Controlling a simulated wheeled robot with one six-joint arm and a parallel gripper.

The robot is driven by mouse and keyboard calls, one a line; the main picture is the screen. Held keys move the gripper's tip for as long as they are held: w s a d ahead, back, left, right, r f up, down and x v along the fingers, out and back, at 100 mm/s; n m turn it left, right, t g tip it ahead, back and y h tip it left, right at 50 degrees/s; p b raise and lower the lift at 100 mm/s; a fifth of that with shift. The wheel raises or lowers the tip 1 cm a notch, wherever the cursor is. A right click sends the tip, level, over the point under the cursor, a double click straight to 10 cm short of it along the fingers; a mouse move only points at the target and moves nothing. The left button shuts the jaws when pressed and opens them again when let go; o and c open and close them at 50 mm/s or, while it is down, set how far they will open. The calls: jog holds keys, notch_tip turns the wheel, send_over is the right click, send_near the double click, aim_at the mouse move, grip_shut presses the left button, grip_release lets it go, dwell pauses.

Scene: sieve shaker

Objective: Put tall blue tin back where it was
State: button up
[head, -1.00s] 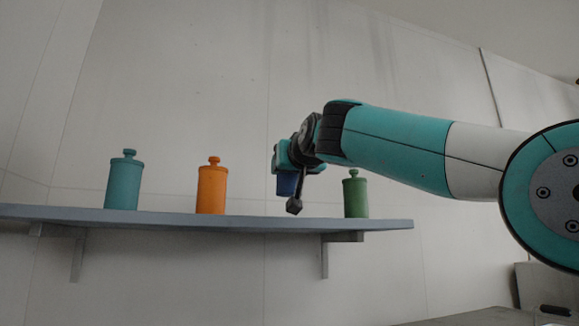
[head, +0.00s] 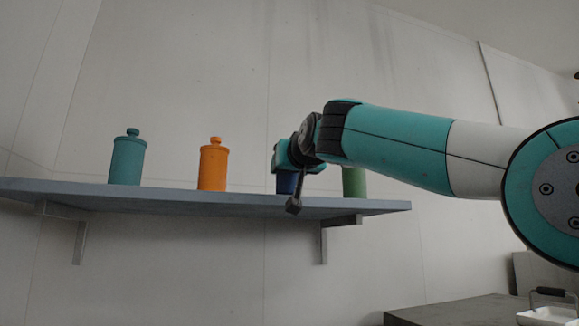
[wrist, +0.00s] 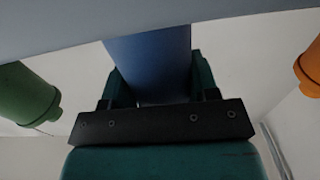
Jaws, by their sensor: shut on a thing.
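The tall blue tin (head: 286,184) is held in my gripper (head: 290,157), partly covered by the gripper and a dark part of my arm. In the wrist view the blue tin (wrist: 150,65) stands between the two teal fingers, which are shut on it. It is over the shelf (head: 230,203), between the orange tin and the green tin. The tin's far end is hidden by the shelf surface in the wrist view, so I cannot tell whether it touches the shelf.
The orange tin (head: 213,168) and the teal tin (head: 127,160) stand upright on the shelf to the left. The green tin (head: 354,182) stands to the right, partly behind my arm. A dark surface (head: 450,312) with a white tray (head: 548,316) is at lower right.

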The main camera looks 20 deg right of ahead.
jog(key=shift+f+b, duration=0.3)
jog(key=shift+f, duration=0.1)
jog(key=o, duration=1.3)
jog(key=shift+c, duration=0.2)
jog(key=shift+s, duration=0.1)
jog(key=s+b, duration=0.6)
jog(key=s, duration=1.1)
jog(key=w+a+f+n+g+y+b, duration=0.1)
jog(key=a+f+n+g+y+b, duration=0.2)
jog(key=f, duration=1.3)
jog(key=a+f+n+g, duration=0.3)
jog(key=f+g, duration=0.2)
jog(key=f, duration=1.1)
jog(key=s+f+g+b, duration=0.1)
jog(key=s+f+g, duration=0.3)
jog(key=s+f, duration=0.5)
jog(key=s+d+f+n+g+y+b, duration=0.1)
jog(key=s+f+g, duration=0.4)
jog(key=s+f, duration=0.4)
notch_tip(320, 180, down, 6)
jog(key=shift+s+d+r, duration=0.1)
jog(key=shift+s+d, duration=0.1)
jog(key=shift+d, duration=0.05)
